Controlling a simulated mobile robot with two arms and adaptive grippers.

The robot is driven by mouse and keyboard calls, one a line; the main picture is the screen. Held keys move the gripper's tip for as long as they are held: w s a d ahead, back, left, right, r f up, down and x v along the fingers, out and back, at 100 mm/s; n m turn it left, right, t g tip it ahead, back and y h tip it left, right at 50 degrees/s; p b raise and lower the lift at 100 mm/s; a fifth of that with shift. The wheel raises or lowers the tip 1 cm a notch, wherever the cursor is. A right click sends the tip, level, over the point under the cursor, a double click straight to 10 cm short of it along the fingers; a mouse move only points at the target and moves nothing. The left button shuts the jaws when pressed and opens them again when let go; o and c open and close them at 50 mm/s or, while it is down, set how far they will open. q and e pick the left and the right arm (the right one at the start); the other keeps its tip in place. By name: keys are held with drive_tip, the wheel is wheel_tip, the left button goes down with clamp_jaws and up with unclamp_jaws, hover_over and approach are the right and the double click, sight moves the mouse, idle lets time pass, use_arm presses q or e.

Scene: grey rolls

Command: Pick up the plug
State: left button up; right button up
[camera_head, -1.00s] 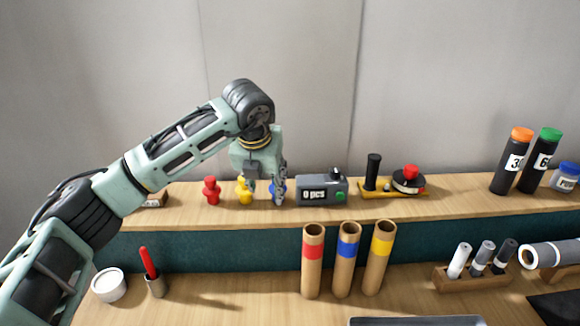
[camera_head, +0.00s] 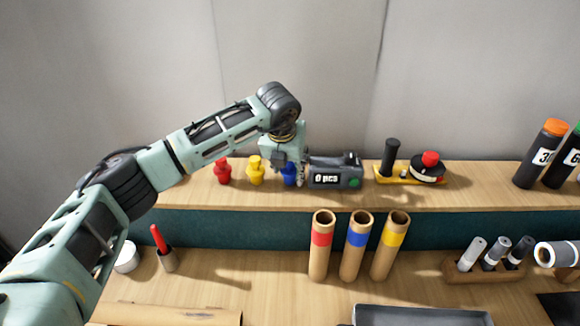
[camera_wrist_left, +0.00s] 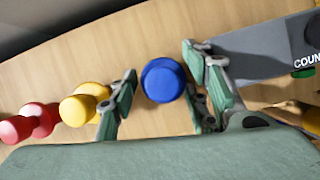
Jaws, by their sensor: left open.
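Three plugs stand in a row on the raised wooden shelf: a red plug (camera_head: 223,171), a yellow plug (camera_head: 255,170) and a blue plug (camera_head: 289,173). My left gripper (camera_head: 288,168) points down at the blue plug and partly hides it in the head view. In the left wrist view the blue plug (camera_wrist_left: 163,80) lies between the two spread fingers of my left gripper (camera_wrist_left: 163,97), with a gap on each side. The left finger is close beside the yellow plug (camera_wrist_left: 84,104). The red plug (camera_wrist_left: 28,123) is farther left. My right gripper is not in view.
A grey counter box (camera_head: 335,172) stands close on the right of the blue plug, near the right finger. A yellow-based device (camera_head: 410,172) is beyond it. Cardboard tubes (camera_head: 355,250) stand on the lower table in front.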

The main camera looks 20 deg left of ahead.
use_arm(q)
drive_tip(key=shift+c, duration=0.2)
drive_tip(key=c, duration=0.9)
wheel_tip(320, 180, up, 10)
drive_tip(key=b, duration=0.3)
drive_tip(key=shift+f, duration=0.1)
